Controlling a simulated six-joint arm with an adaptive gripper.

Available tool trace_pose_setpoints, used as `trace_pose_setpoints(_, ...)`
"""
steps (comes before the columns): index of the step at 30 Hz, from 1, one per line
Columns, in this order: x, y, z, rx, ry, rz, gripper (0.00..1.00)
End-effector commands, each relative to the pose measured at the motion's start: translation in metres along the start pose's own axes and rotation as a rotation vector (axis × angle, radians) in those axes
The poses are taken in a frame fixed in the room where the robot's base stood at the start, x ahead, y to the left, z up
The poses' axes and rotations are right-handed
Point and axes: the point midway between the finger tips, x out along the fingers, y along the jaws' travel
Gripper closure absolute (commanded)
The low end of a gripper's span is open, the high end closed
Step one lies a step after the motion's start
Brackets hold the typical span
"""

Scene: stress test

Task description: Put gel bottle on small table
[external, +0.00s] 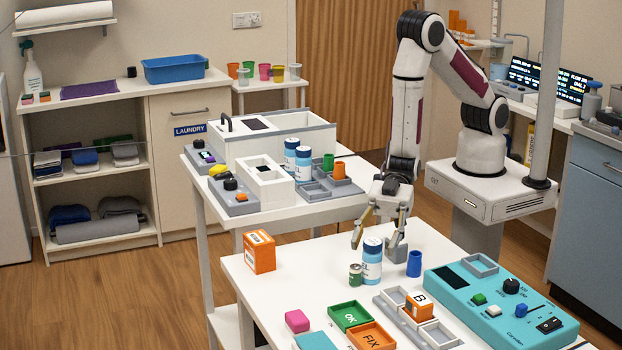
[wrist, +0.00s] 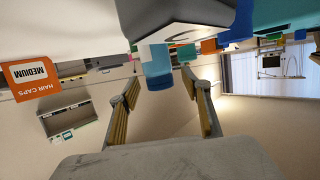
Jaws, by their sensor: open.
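The gel bottle (external: 372,262), blue and white with part of a label ending in "EL", stands upright on the white front table (external: 325,255). My gripper (external: 378,240) is open above the table, its fingers spread to either side of the bottle's upper part in the external view. I cannot tell whether either finger touches it. In the wrist view a light-blue cylinder (wrist: 157,62) shows beyond the open fingers; I cannot tell for certain whether it is this bottle. A small white table (external: 268,84) with several coloured cups stands at the back.
A small green jar (external: 355,274) and a blue cup (external: 414,263) stand close to the bottle. An orange box (external: 259,252), trays and a teal control panel (external: 500,305) share the front table. Two similar bottles (external: 298,160) stand on the middle table.

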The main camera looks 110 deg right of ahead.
Motion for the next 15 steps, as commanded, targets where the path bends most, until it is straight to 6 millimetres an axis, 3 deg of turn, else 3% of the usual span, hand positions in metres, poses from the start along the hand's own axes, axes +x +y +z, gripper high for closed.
trace_pose_setpoints(6,0.017,0.000,0.000,-0.001,0.000,-0.001,0.52)
trace_pose_setpoints(15,0.020,0.000,0.000,0.000,-0.001,0.000,0.52)
